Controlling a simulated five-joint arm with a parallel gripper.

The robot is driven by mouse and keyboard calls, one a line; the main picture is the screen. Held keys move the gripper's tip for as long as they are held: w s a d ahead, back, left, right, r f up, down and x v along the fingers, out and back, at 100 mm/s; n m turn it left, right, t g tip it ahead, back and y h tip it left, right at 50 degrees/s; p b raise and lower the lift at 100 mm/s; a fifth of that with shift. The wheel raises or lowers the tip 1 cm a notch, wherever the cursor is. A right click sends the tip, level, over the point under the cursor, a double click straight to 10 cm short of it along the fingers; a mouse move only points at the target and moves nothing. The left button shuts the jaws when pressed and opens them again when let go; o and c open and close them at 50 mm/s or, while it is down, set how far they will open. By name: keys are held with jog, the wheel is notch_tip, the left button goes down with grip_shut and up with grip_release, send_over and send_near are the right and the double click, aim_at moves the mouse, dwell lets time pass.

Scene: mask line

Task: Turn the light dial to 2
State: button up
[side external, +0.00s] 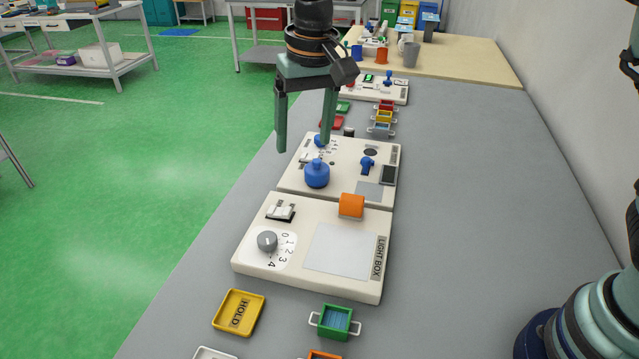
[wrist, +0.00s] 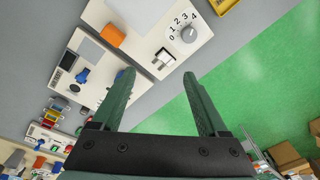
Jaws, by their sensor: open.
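The light dial (side external: 267,241) is a round grey knob at the front left of the cream light box (side external: 240,262), with the numbers 0 to 4 printed in an arc beside it. The dial also shows near the top of the wrist view (wrist: 188,34). I cannot tell for sure which number its mark points at. My gripper (side external: 304,146) is open and empty, fingers pointing down. It hangs above the far panel, behind the light box and away from the dial. Both fingers show in the wrist view (wrist: 159,76), with nothing between them.
A switch (side external: 281,210) and an orange block (side external: 351,206) are on the light box's far side. A blue knob (side external: 317,174) stands on the far panel (side external: 345,151). A yellow HOLD tray (side external: 257,312) and green bin (side external: 335,322) lie in front. The table's right is clear.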

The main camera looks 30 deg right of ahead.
jog(key=g, duration=0.1)
send_over(267, 238)
notch_tip(267, 238, down, 6)
jog(key=shift+h, duration=0.3)
notch_tip(267, 238, down, 12)
jog(key=shift+f, duration=0.25)
grip_shut()
